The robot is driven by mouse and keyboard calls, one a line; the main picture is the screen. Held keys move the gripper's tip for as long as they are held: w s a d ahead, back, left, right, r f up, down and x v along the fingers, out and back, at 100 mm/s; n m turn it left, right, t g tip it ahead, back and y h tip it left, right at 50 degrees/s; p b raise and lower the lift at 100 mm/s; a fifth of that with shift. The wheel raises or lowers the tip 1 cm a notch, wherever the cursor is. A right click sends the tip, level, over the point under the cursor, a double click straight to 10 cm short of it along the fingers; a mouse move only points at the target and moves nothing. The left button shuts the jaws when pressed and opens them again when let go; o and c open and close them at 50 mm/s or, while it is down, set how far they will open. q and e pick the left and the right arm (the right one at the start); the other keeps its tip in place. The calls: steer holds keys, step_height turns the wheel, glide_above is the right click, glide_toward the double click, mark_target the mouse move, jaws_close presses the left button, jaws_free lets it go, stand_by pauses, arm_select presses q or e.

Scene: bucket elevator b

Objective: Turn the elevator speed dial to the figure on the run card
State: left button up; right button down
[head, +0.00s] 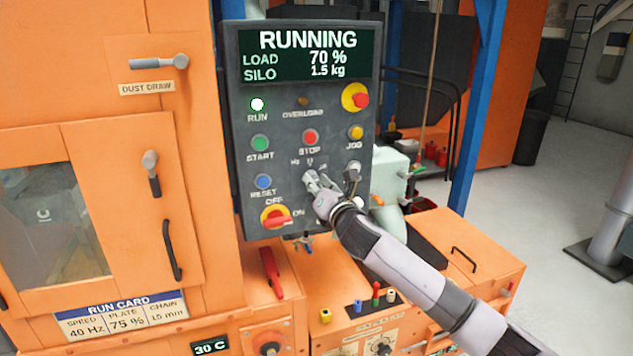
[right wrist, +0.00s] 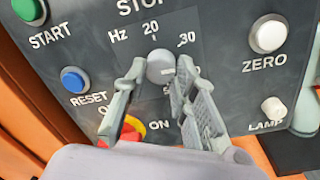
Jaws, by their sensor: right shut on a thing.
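The grey speed dial (right wrist: 160,67) sits on the dark control panel (head: 243,100), with the marks Hz, 20 and 30 above it; figures to its lower right are partly hidden. My right gripper (head: 318,182) is shut on the dial, and its fingers (right wrist: 159,80) lie on both sides of the knob in the right wrist view. I cannot tell for sure which figure the dial points to. The run card (head: 122,314) at the lower left reads speed 40 Hz, plate 75 %. The display (head: 308,52) reads RUNNING, load 70 %, silo 1.5 kg. My left gripper is not in view.
The white run lamp (head: 257,104) is bright. Close around the dial are the red stop button (head: 310,137), the blue reset button (head: 263,181), the white zero button (right wrist: 269,34) and the red-and-yellow off/on switch (head: 275,217). A red handle (head: 271,271) stands below the panel.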

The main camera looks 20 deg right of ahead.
steer(key=m, duration=0.5)
steer(key=shift+f, duration=0.1)
steer(key=shift+m+p, duration=0.3)
steer(key=shift+m, duration=0.1)
steer(key=c, duration=1.3)
jaws_free()
steer(key=s, duration=1.2)
steer(key=shift+d+f, duration=0.25)
steer(key=shift+d, duration=0.1)
